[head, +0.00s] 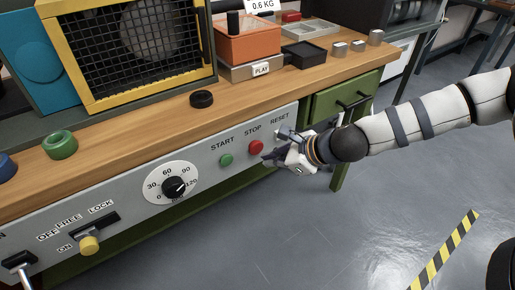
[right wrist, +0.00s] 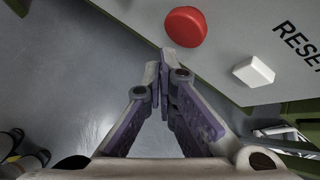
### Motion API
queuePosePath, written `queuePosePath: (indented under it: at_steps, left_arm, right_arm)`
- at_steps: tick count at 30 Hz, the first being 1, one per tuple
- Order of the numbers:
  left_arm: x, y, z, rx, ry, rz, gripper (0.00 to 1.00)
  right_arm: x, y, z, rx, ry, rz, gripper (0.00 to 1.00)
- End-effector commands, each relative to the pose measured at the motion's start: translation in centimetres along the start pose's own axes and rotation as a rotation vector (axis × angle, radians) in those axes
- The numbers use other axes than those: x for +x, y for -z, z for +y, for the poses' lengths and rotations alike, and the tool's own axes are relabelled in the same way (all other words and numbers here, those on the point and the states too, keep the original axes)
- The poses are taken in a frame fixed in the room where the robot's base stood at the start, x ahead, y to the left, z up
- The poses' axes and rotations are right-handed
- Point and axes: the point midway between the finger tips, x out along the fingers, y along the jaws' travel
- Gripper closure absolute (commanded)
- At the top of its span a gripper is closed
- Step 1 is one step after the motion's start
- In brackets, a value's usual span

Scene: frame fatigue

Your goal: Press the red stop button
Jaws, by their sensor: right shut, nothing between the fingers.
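The red stop button (head: 256,147) sits on the grey front panel under the label STOP, right of the green start button (head: 226,160). In the right wrist view the red button (right wrist: 186,27) is at the top, just beyond my fingertips. My right gripper (head: 268,156) is shut and empty, with its fingers just right of and slightly below the red button. In the right wrist view the closed fingertips (right wrist: 167,72) show a gap in the picture between them and the button. I cannot tell whether they touch it. My left gripper is not in view.
A white reset button (right wrist: 254,72) lies beside the red one. The panel also holds a dial (head: 174,187) and a yellow-knobbed lock slider (head: 89,244). A green drawer (head: 338,97) is behind my right arm.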

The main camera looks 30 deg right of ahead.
Motion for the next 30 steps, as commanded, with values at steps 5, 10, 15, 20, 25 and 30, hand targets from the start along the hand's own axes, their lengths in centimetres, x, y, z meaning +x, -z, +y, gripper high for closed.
queuePosePath:
  at_steps: [5,10,15,20,25,30]
  left_arm:
    - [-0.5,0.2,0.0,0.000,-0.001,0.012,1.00]
    - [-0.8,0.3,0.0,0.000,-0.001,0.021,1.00]
    - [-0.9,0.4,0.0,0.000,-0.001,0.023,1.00]
    - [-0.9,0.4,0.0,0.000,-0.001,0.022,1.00]
    - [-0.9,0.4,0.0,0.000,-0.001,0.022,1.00]
    - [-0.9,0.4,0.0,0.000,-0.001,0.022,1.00]
  right_arm:
    - [-1.4,0.8,0.8,0.002,0.002,-0.002,1.00]
    - [-2.6,1.7,1.7,0.002,0.002,-0.001,1.00]
    - [-3.0,2.1,2.1,0.001,0.001,-0.001,1.00]
    - [-3.0,2.1,2.1,0.001,0.001,0.000,1.00]
    - [-3.0,2.1,2.1,0.001,0.001,-0.001,1.00]
    - [-3.0,2.1,2.1,0.001,0.001,-0.001,1.00]
